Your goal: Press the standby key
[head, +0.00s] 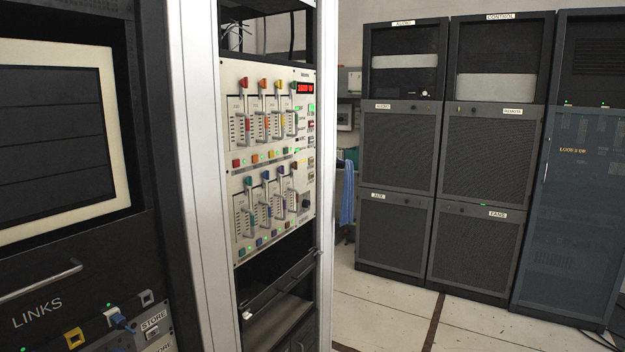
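A pale control panel (272,155) is mounted in the open rack left of centre, seen at an angle. It carries two rows of slider levers with coloured caps, and small coloured square buttons below each row. A red lit display (305,88) sits at its upper right. A column of small keys (311,125) runs down its right edge; one near the top glows green. Their labels are too small to read, so I cannot tell which is the standby key. Neither of my grippers is in view.
A dark rack (95,255) marked LINKS, with a handle (40,281) and a blue plug (122,322), fills the left. The rack's white post (205,180) stands beside the panel. Tall dark cabinets (490,155) line the back right. The pale floor (385,310) between is clear.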

